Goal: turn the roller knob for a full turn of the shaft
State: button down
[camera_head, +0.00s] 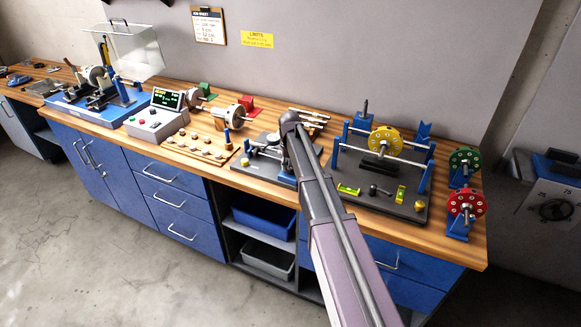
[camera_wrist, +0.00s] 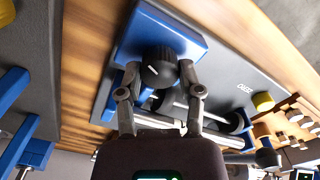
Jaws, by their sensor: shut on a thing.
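The roller knob (camera_wrist: 158,70) is black with a white mark on its face, in the wrist view. It sits at a blue block (camera_wrist: 196,44) on a dark grey base plate (camera_wrist: 236,76). My gripper (camera_wrist: 160,78) has one finger on each side of the knob and is shut on it. Metal rods and a dark roller (camera_wrist: 222,121) show behind the fingers. In the head view, my arm hides the knob and most of my gripper. The grey base of the roller unit (camera_head: 262,172) shows to the left of my arm.
Right of my arm stands a rod stand (camera_head: 345,172) carrying a yellow rotor (camera_head: 385,140). Green (camera_head: 464,160) and red (camera_head: 467,203) rotors stand at the bench's right end. A wooden tray (camera_head: 190,151) and a control box (camera_head: 155,116) stand to the left.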

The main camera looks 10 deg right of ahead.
jog(key=shift+m, duration=0.6)
jog(key=shift+c, duration=1.3)
grip_release()
jog(key=s+n, duration=0.1)
jog(key=s, duration=2.8)
jog(key=shift+s+n, duration=0.15)
jog(key=shift+n, duration=0.25)
